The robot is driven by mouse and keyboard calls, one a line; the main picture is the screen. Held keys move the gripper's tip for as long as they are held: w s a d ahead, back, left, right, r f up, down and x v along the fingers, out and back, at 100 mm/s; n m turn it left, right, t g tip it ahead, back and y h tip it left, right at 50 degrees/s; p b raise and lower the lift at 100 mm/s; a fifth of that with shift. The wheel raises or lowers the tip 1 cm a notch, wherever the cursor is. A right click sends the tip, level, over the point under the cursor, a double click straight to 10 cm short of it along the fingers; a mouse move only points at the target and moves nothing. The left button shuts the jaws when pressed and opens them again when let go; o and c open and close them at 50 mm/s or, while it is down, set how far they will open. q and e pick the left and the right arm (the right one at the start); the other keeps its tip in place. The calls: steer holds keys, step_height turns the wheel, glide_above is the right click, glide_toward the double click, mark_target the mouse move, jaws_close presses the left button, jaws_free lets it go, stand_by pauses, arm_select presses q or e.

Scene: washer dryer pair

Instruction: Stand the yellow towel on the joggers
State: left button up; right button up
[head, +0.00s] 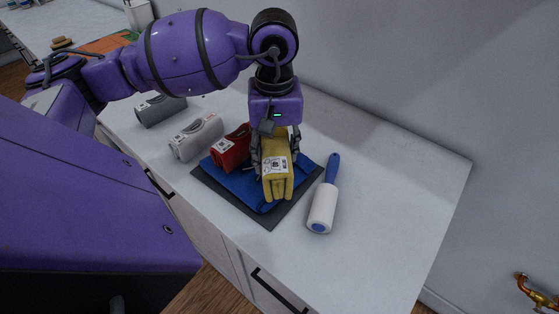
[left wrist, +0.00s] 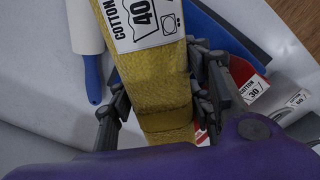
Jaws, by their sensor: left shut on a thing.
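My left gripper (head: 275,150) points down and is shut on the yellow towel (head: 280,187), a folded upright block with a white label. In the left wrist view the yellow towel (left wrist: 155,85) is between the fingers, its label reading cotton 40. The towel is over a flat blue folded cloth (head: 245,188), which lies on a dark grey flat cloth (head: 268,219). I cannot tell which of these is the joggers, nor whether the towel's bottom touches the cloth. My right gripper is not in view.
A lint roller (head: 323,205) with blue handle lies close right of the cloths. A white towel (head: 196,136) and a grey towel (head: 160,109) stand to the left. The white countertop (head: 400,190) is clear at right; its front edge is near the cloths.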

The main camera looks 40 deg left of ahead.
arm_select(q)
steer(key=shift+w+d+f, duration=0.2)
steer(key=shift+w+f, duration=0.1)
steer(key=shift+f, duration=1.7)
steer(key=o, duration=1.4)
step_height(320, 180, up, 12)
